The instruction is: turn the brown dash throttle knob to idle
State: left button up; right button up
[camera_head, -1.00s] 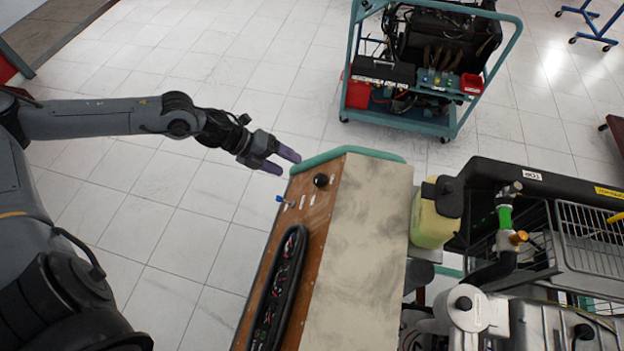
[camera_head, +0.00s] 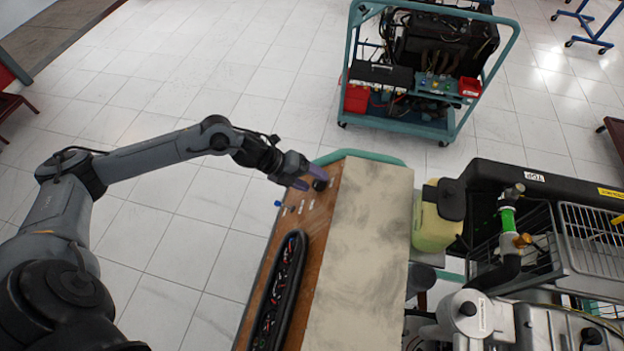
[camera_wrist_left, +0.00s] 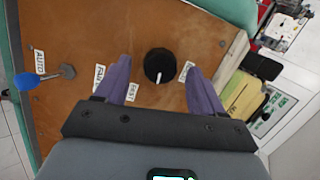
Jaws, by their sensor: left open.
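The throttle knob (camera_head: 320,185) is a round black knob on the brown dash panel (camera_head: 313,213), near its far end. In the left wrist view the knob (camera_wrist_left: 159,63) has a white pointer mark aimed toward the gripper side, with small white labels around it. My left gripper (camera_head: 311,179) is open at the knob in the head view. In the left wrist view the purple fingers (camera_wrist_left: 160,72) lie on either side of the knob, with visible gaps; I cannot tell their height above the panel. My right gripper is not in view.
A blue-tipped toggle switch (camera_wrist_left: 28,81) stands beside an AUTO label. A black-rimmed wiring opening (camera_head: 279,290) lies nearer on the dash. A yellowish tank (camera_head: 437,220) and the engine stand to the right. A teal cart (camera_head: 420,124) is behind. Floor to the left is clear.

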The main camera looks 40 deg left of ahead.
pick_arm(q)
jog(key=shift+w+d+f, duration=0.2)
jog(key=shift+d+f, duration=0.05)
jog(key=shift+f, duration=0.05)
jog(key=c, duration=1.1)
jog(key=shift+o, duration=0.2)
jog(key=shift+r+n+p, duration=0.3)
jog(key=shift+n+p, duration=0.5)
jog(key=shift+p, duration=0.4)
jog(key=n+p, duration=0.3)
jog(key=n+g+p, duration=0.1)
jog(key=n+p, duration=0.2)
jog(key=p, duration=0.1)
jog(key=n+p, duration=0.3)
jog(key=shift+w+r+g+y+p, duration=0.15)
jog(key=shift+w+g+y+p, duration=0.15)
jog(key=shift+g+p, duration=0.1)
jog(key=n+p, duration=0.2)
jog(key=n, duration=0.1)
jog(key=shift+g, duration=0.4)
jog(key=shift+f+n+p, duration=0.2)
jog(key=shift+n+p, duration=0.3)
jog(key=shift+n, duration=0.2)
jog(key=shift+f, duration=0.1)
